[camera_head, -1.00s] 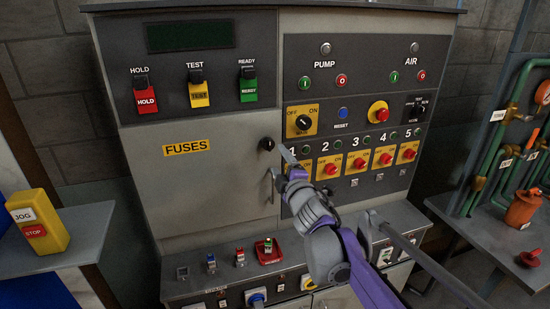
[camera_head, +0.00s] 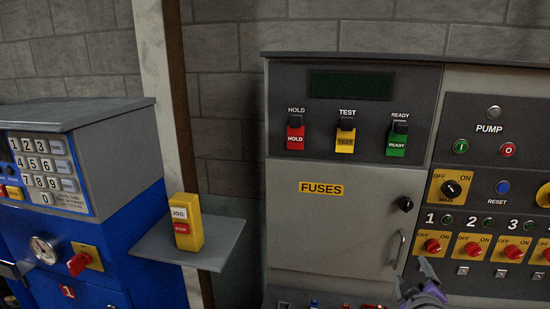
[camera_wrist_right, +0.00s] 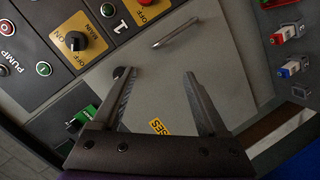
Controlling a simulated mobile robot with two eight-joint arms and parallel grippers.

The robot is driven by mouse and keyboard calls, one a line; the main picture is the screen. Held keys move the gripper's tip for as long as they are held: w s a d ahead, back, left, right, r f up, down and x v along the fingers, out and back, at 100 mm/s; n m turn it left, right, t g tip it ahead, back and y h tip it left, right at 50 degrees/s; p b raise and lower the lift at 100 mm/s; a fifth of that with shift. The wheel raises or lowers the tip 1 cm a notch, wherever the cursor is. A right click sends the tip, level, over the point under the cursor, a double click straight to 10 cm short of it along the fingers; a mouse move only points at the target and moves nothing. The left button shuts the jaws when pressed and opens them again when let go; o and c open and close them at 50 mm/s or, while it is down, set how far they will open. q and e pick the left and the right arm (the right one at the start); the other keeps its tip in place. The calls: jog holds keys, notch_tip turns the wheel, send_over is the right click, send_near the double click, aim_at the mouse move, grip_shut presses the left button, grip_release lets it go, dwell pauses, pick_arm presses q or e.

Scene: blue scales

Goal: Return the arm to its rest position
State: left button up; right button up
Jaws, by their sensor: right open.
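My right gripper (camera_head: 424,276) shows at the lower right of the head view, in front of the lower right of the grey fuse door. In the right wrist view its two fingers (camera_wrist_right: 158,88) are spread apart with nothing between them. Behind them is the fuse door with its yellow FUSES label (camera_wrist_right: 160,128) and its bar handle (camera_wrist_right: 175,32). The gripper appears apart from the panel. Most of the right arm is below the head view's edge. My left gripper is not in view.
The grey control cabinet (camera_head: 290,230) fills the right side, with switches and knobs. A yellow jog box (camera_head: 186,222) stands on a small shelf (camera_head: 228,245). A blue machine (camera_head: 110,220) with a keypad is at the left. Red and blue plugs (camera_wrist_right: 290,68) show in the wrist view.

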jog(key=s+a+f+m+g+y, duration=0.2)
jog(key=s+a+f+m+g, duration=0.1)
jog(key=s+a+f, duration=0.4)
jog(key=s+a+f+m+g+y, duration=0.3)
jog(key=s+a+f+g, duration=0.2)
jog(key=s+f, duration=0.8)
jog(key=s+a, duration=0.1)
jog(key=a, duration=0.2)
jog(key=shift+f+m, duration=0.25)
jog(key=shift+m, duration=0.15)
jog(key=shift+s+a, duration=0.1)
